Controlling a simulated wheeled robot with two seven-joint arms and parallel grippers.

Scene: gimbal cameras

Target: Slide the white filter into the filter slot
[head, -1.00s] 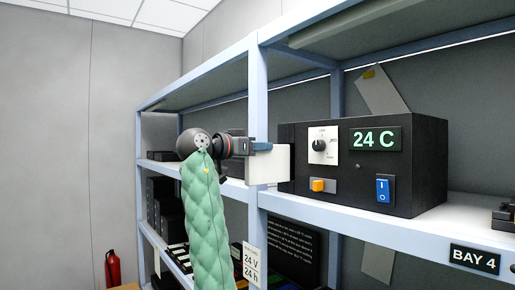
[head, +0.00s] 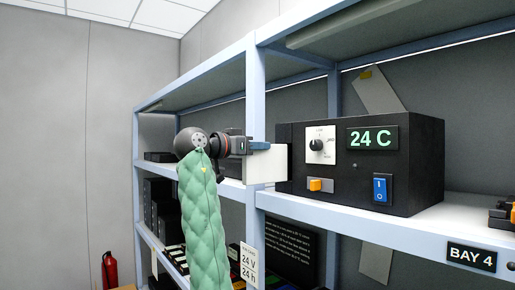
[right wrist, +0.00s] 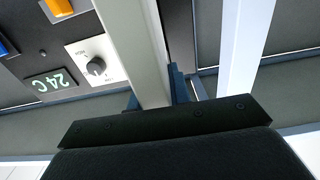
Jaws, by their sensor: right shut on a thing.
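The white filter (head: 265,165) is a flat pale plate held upright at the left end of a black box (head: 420,170). My right gripper (head: 262,147) is shut on its upper part, with blue fingers. The filter's right edge overlaps the box's left end in the head view. The filter slot itself is hidden, and I cannot tell whether the edge is inside it. In the right wrist view the filter (right wrist: 135,45) runs up between the blue fingers (right wrist: 158,92), beside the box front (right wrist: 35,45). My left gripper is not in view.
The box has a 24 C display (head: 372,138), a knob (head: 316,145), an orange button (head: 315,185) and a blue switch (head: 380,189). A shelf post (head: 256,85) stands close behind my gripper. Bare shelf (head: 455,207) lies right of the box.

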